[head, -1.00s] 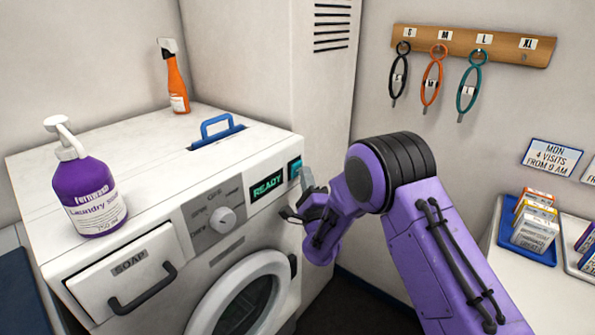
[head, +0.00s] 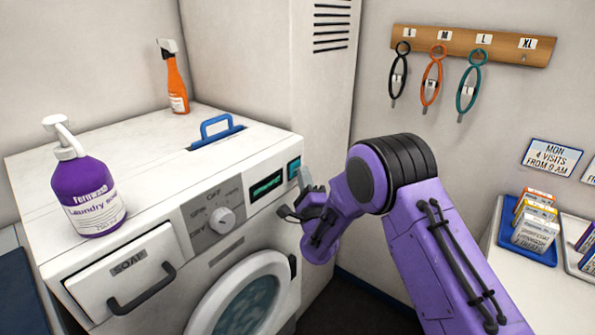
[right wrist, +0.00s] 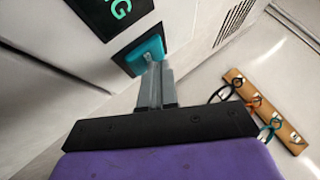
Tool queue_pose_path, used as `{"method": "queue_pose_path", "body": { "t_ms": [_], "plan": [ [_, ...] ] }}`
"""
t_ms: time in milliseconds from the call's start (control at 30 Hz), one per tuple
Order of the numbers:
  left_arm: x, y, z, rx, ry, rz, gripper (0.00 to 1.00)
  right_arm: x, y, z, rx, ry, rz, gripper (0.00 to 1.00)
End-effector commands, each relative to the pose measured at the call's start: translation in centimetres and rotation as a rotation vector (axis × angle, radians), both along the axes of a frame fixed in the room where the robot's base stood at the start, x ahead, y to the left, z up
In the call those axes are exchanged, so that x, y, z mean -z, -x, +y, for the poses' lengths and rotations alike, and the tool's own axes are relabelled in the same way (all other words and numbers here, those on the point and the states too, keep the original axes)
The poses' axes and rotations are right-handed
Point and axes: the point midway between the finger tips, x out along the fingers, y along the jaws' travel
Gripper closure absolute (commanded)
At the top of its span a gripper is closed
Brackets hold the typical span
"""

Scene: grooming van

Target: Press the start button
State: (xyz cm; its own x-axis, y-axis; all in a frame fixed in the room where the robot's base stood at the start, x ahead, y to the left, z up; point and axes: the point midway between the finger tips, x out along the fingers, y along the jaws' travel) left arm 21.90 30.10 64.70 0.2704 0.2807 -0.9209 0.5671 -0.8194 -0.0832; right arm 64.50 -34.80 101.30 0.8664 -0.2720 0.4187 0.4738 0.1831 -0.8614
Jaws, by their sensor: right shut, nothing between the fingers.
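The start button (head: 294,168) is a teal square at the right end of the washing machine's (head: 150,135) front panel. It also shows in the right wrist view (right wrist: 146,52). The display (head: 266,186) beside it carries green letters, ending in "NG" in the right wrist view (right wrist: 121,9). My right gripper (head: 304,180) is shut and empty, its fingertips (right wrist: 154,68) at the lower edge of the button. I cannot tell whether they still touch it. My left gripper is not in view.
A purple soap bottle (head: 90,195) and an orange spray bottle (head: 176,85) stand on the machine, with a blue handle (head: 217,127) between. The dial (head: 221,217), soap drawer (head: 125,275) and round door (head: 240,295) are on its front. Loops hang from a wall rack (head: 470,45).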

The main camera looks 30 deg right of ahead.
Motion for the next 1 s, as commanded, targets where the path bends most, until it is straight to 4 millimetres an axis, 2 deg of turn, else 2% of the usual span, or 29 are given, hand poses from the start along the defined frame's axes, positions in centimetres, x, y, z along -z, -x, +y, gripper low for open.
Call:
{"method": "queue_pose_path", "body": {
  "t_ms": [300,667,1000],
  "plan": [
    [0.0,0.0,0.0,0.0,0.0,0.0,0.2,0.0,1.5,-0.6,-0.001,0.001,0.001,1.0],
    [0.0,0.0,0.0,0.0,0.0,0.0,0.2,0.0,1.9,-0.8,0.0,0.0,0.0,1.0],
    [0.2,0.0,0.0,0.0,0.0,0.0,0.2,0.0,5.0,-2.1,0.0,0.001,0.001,1.0]
  ]
}}
